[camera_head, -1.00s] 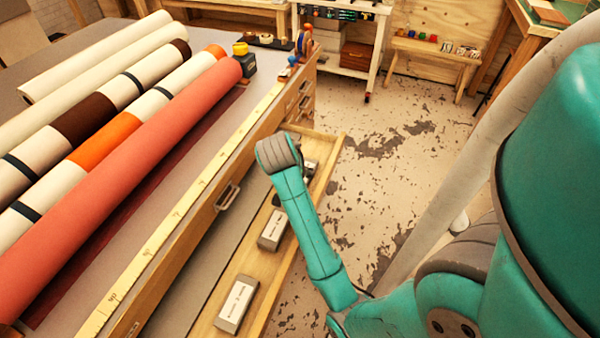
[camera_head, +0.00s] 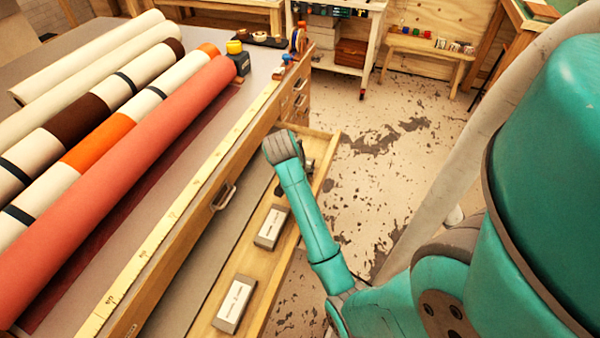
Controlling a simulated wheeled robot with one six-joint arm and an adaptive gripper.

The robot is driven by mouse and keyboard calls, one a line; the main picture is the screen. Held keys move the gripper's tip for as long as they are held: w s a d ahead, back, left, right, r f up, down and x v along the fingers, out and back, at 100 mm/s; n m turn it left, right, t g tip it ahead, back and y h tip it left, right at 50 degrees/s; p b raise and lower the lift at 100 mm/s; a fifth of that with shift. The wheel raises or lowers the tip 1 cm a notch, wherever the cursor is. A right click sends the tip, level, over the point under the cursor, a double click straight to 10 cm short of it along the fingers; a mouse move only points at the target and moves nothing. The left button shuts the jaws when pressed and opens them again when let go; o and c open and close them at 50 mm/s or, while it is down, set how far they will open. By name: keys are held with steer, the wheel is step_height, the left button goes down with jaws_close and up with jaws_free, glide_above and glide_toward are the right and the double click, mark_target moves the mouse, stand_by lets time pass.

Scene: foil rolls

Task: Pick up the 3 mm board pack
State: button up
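Two pale grey packs with dark sides lie apart in the open wooden drawer: one near the front (camera_head: 235,303) and one further back (camera_head: 271,227). Their printed labels are too small to read, so I cannot tell which is the 3 mm board pack. My teal arm reaches over the drawer's far part, its grey wrist above it. Small dark parts of what looks like my gripper (camera_head: 308,152) show just right of the wrist. The fingers and anything between them are hidden behind the arm.
The open drawer (camera_head: 204,327) juts from the workbench. On the bench lie a long red roll (camera_head: 120,180), several cream and banded rolls, and a yellow measuring strip (camera_head: 180,215) along the edge. The worn floor (camera_head: 385,190) to the right is clear. A white shelf cart (camera_head: 340,50) stands behind.

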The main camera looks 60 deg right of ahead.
steer(key=shift+x, duration=1.1)
steer(key=c, duration=1)
steer(key=shift+r, duration=0.1)
steer(key=shift+c, duration=0.2)
